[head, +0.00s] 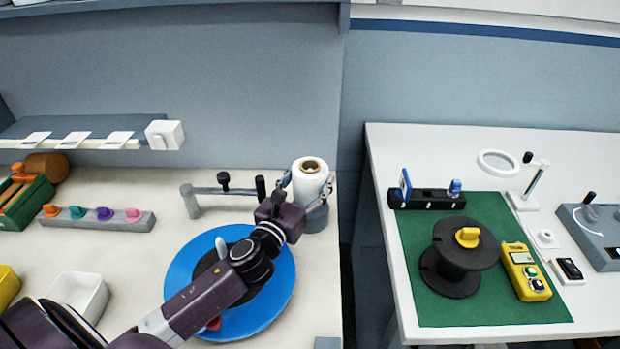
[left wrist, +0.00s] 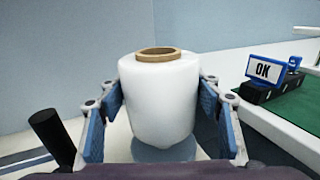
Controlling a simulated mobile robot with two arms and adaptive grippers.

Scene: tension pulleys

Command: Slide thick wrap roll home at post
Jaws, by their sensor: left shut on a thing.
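The thick wrap roll (head: 309,182) is a white roll with a brown core, upright at the back right of the left table. My left gripper (head: 305,190) is shut on it, with a finger on each side. In the left wrist view the roll (left wrist: 160,100) stands between the blue finger pads of my left gripper (left wrist: 160,110). A grey round base (head: 317,218) shows just under the roll. No post shows inside the core, so how far down the roll sits on one cannot be told. My right gripper is not in view.
A grey bar with black knobs (head: 222,190) stands left of the roll. A blue disc (head: 277,297) lies under my left arm. A gap separates the right table, which holds a black spool (head: 458,275) on a green mat (head: 420,300).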

